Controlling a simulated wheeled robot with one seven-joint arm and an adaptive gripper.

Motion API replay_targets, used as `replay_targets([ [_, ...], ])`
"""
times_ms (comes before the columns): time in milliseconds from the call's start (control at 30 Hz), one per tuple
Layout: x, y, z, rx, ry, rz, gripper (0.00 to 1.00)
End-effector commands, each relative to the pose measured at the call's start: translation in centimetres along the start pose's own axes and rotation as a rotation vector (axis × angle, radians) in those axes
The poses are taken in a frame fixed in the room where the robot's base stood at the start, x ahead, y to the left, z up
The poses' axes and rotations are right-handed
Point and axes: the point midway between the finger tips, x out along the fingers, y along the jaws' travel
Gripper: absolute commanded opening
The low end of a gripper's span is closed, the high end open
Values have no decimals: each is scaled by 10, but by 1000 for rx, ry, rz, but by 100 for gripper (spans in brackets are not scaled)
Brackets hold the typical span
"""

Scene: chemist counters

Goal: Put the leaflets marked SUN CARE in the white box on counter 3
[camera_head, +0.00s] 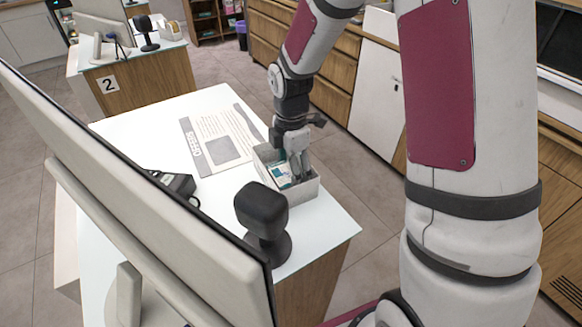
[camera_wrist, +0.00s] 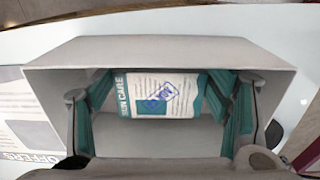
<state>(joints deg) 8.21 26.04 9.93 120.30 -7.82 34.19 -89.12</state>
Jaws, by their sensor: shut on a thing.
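The white box (camera_head: 304,190) stands open at the right edge of the near white counter (camera_head: 318,228). My gripper (camera_head: 299,167) reaches down into it. The leaflets are white with teal ends, and a blue stamp-like mark crosses the top one. They also show in the box in the head view (camera_head: 281,176). How many there are, and whether they touch the box floor, I cannot tell. This counter's number is not visible.
An OFFERS sheet (camera_head: 218,142) lies flat left of the box. A black device (camera_head: 174,184), a dark scanner on a stand (camera_head: 262,210) and a large monitor (camera_head: 130,190) stand nearer. Counter 2 (camera_head: 137,88) is behind. Wooden drawers (camera_head: 275,40) line the back wall.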

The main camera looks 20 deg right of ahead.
Motion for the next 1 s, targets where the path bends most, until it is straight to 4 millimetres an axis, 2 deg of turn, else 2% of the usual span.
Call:
replay_targets([
  [167, 3, 0, 0, 0, 0, -1, 38],
  [200, 3, 0, 0, 0, 0, 0, 80],
  [267, 2, 0, 0, 0, 0, 0, 91],
  [667, -1, 0, 0, 0, 0, 1, 91],
  [767, -10, 1, 0, 1, 0, 2, 91],
  [1000, -58, 1, 0, 1, -1, 5, 91],
])
